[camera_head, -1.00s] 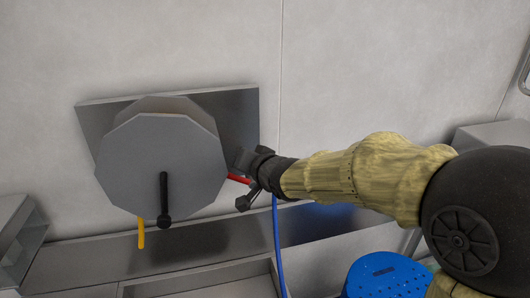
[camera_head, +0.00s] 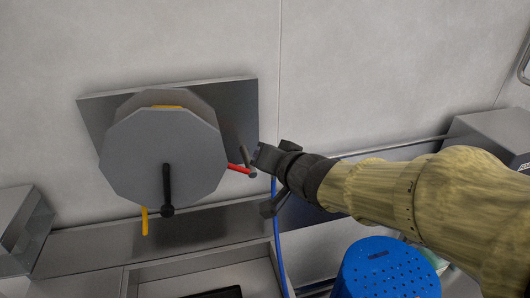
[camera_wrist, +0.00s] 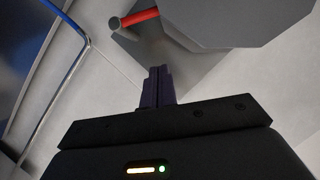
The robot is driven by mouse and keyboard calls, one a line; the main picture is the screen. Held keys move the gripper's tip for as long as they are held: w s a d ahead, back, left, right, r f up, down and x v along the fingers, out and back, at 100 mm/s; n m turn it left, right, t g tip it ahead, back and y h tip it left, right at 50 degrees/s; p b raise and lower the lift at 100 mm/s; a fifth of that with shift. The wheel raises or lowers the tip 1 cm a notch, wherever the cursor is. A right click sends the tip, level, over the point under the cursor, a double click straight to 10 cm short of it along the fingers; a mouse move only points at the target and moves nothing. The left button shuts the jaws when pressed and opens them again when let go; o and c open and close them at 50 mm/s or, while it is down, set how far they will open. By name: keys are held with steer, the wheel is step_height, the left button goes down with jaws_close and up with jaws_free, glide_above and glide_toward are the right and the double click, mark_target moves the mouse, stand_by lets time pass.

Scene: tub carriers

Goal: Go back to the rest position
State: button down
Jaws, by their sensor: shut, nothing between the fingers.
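My gripper (camera_head: 262,157) is just right of a grey many-sided reel (camera_head: 135,165) on a wall plate (camera_head: 240,110). In the wrist view its two dark fingers (camera_wrist: 158,88) are pressed together with nothing between them. A red handle (camera_head: 240,170) sticks out from the reel's right side, close to the gripper tip in the head view. In the wrist view the red handle (camera_wrist: 138,18) is beyond the fingertips and apart from them. A black crank (camera_head: 167,190) hangs down on the reel's face.
A blue hose (camera_head: 277,240) hangs down below my gripper. A blue perforated tub (camera_head: 385,268) stands at the lower right. A grey ledge with an open drawer or sink (camera_head: 205,275) runs below the reel. The wall above is clear.

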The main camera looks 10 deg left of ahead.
steer(key=d+f+m+g+h+b, duration=0.15)
steer(key=d+f+h+b, duration=0.5)
steer(key=d+f, duration=1.05)
steer(key=s+d+f+g+h+b, duration=0.1)
steer(key=s+d+f+g, duration=0.2)
steer(key=s+f, duration=0.3)
steer(key=s+d+f+g+h+b, duration=0.2)
steer(key=s+d+f+g, duration=0.1)
steer(key=s+d+f, duration=0.2)
step_height(320, 180, down, 3)
steer(key=shift+s+d+r+n+b, duration=0.1)
steer(key=shift+s+d+n+b, duration=0.25)
steer(key=shift+d, duration=0.2)
steer(key=shift+w, duration=0.1)
